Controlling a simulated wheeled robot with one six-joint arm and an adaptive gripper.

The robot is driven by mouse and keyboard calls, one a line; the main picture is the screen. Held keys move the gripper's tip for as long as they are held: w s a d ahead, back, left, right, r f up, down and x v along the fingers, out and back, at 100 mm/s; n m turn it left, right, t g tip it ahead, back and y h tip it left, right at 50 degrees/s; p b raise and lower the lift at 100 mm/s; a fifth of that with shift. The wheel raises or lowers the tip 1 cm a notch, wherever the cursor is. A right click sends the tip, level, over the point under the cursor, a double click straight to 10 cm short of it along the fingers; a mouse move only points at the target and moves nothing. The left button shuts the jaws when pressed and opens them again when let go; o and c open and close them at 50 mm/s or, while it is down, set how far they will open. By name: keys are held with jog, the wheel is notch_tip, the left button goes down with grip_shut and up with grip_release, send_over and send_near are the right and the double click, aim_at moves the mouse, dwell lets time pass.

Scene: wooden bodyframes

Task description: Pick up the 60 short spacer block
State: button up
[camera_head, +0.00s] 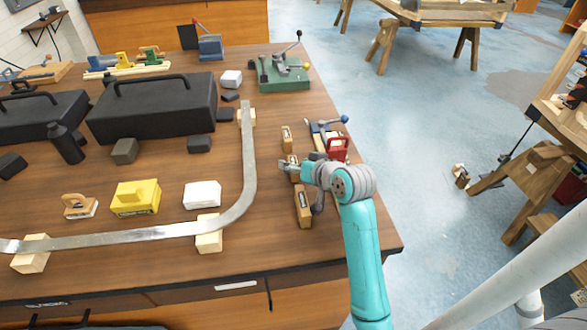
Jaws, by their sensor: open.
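Several small wooden blocks with dark labels lie in a row on the right part of the workbench (285,235). One small block (287,138) is behind my gripper, and a longer block (303,208) is in front of it. A third block (293,158) shows partly at my gripper and is mostly hidden by it. The labels are too small to read, so I cannot tell which block is the 60 short spacer. My gripper (287,168) is open, low over the bench, reaching in from the right. I cannot tell whether its fingers touch a block.
A curved metal strip (249,160) on pale wooden blocks runs left of my gripper. A red tool (338,148) and a blue-knobbed clamp (322,126) lie close behind my arm. A green fixture (284,75) stands farther back. Black cases (150,108) fill the left.

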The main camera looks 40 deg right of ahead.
grip_shut()
dwell(0.4)
